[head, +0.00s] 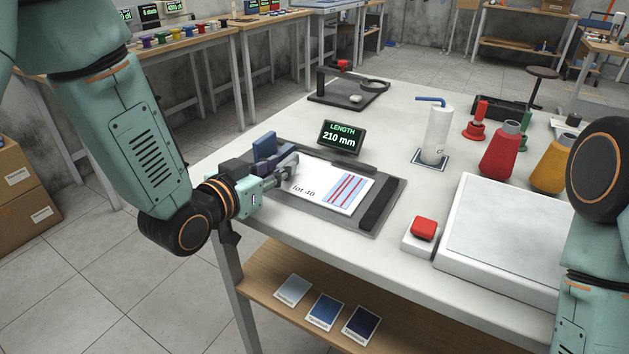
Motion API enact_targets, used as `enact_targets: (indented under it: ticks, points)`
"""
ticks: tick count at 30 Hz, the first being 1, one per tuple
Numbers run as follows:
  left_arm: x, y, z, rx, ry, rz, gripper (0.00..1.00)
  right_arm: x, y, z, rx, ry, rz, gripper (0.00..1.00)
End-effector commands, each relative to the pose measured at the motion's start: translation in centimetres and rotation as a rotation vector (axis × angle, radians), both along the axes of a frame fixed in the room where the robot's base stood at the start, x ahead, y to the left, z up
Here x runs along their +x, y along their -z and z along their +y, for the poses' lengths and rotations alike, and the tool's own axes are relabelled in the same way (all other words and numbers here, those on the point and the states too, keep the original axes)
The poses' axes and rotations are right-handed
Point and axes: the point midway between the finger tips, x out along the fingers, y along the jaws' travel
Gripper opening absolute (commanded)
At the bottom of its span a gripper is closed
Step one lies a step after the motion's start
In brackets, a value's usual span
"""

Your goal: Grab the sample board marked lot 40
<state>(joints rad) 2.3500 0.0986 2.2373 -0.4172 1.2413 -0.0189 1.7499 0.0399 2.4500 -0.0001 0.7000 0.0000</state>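The sample board marked lot 40 (325,194) is a white panel with a blue and red striped swatch at its right end. It lies flat on a dark grey fixture (291,201) at the table's left front. My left gripper (291,168) is low at the board's left end, with its grey fingers at or just over that edge. I cannot tell whether the fingers touch the board or how far apart they are. A blue block (265,147) stands just behind the gripper. My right arm shows at the right edge, but its gripper is out of view.
A display reading 210 mm (340,138) stands behind the board. Right of it are a red button (424,229), a white slab (512,233), a white bottle (436,135) and red and yellow cones (499,152). Swatch cards (325,310) lie on the shelf below.

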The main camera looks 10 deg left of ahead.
Motion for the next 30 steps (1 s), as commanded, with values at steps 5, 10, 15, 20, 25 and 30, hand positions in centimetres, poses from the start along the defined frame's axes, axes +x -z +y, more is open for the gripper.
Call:
enact_targets:
  ticks: [5, 10, 15, 20, 25, 30]
  points:
    - [1.7, 0.3, -0.6, 0.001, 0.001, -0.002, 0.26, 0.0, 0.3, 0.0, 0.000, 0.000, 0.000, 0.40]
    - [1.9, 0.3, -0.7, 0.000, 0.000, -0.001, 0.26, 0.0, 0.3, 0.0, 0.000, 0.000, 0.000, 0.40]
    - [1.9, 0.3, -0.7, 0.000, 0.000, -0.001, 0.19, 0.0, 0.3, 0.0, 0.000, 0.000, 0.000, 0.40]
    - [1.8, 0.3, -0.7, 0.000, 0.000, -0.001, 0.05, 0.0, 0.3, 0.0, 0.000, 0.000, 0.000, 0.40]
    - [1.8, 0.3, -0.6, 0.000, 0.000, 0.000, 0.00, 0.0, 0.3, 0.0, 0.000, 0.000, 0.000, 0.40]
    - [1.8, 0.3, -0.6, 0.000, 0.000, 0.000, 0.00, 0.0, 0.3, 0.0, 0.000, 0.000, 0.000, 0.40]
